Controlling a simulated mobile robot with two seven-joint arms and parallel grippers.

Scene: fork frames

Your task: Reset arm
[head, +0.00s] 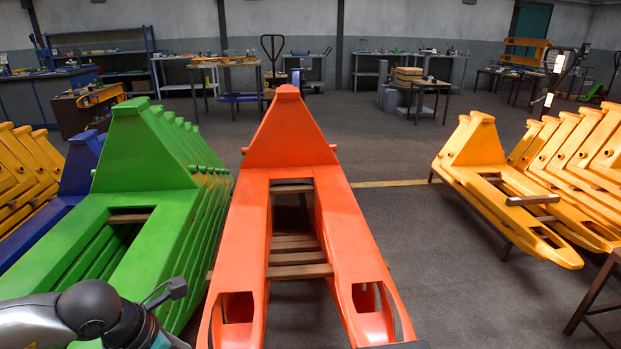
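Part of my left arm shows at the bottom left, with a silver link, a dark rounded joint and a small dark part with a cable. It lies in front of the near end of a green fork frame (140,152). The fingers of my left gripper do not show. An orange fork frame (290,133) stands in the middle, its two arms reaching toward me over others stacked beneath. A dark edge at the bottom, right of centre, is too small to identify. My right gripper does not show.
A blue frame (83,165) and yellow frames (22,165) stand left. More yellow frames (474,140) stand right, near a dark stand (595,305). Grey floor (445,275) is free between orange and right-hand yellow frames. Workbenches and a pallet jack (272,48) are far back.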

